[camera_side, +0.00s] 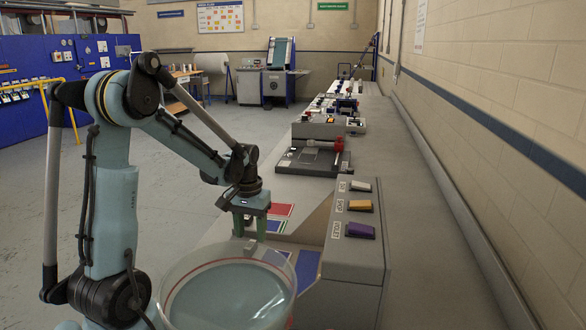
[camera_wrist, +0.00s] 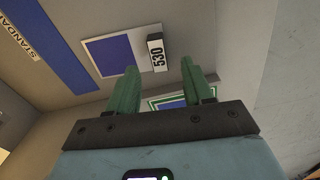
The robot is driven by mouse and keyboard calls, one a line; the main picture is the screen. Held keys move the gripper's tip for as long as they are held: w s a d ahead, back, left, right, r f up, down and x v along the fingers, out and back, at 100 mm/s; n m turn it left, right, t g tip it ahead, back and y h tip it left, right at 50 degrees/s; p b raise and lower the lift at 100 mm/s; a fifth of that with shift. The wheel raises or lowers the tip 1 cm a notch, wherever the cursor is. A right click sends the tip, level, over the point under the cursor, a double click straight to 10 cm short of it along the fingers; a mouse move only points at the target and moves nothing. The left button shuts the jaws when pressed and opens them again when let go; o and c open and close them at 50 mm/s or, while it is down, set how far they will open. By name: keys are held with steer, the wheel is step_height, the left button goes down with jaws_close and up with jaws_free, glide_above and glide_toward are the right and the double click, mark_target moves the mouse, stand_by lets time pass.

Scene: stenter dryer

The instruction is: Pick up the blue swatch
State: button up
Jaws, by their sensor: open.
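In the wrist view a blue square swatch (camera_wrist: 110,54) lies flat on a pale card, beside a small block marked 530 (camera_wrist: 156,54). My gripper (camera_wrist: 163,80) is open, its two green fingers pointing towards the bench with the swatch beyond the left finger. A green-and-blue framed piece (camera_wrist: 170,104) shows partly between the fingers. In the side view my gripper (camera_side: 250,230) hangs above the near bench, left of a small blue patch (camera_side: 273,226) and a red one (camera_side: 281,209). I cannot tell which blue patch matches the wrist view's square.
A clear round tub (camera_side: 172,275) with bluish contents stands in front of my gripper. A grey stepped box (camera_side: 350,275) with white, orange and purple blocks stands to the right. A long blue strip (camera_wrist: 60,58) lies beside the swatch. A black device (camera_side: 312,160) sits farther back.

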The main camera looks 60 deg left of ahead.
steer(key=shift+d+f, duration=0.1)
steer(key=shift+f, duration=1.35)
jaws_close()
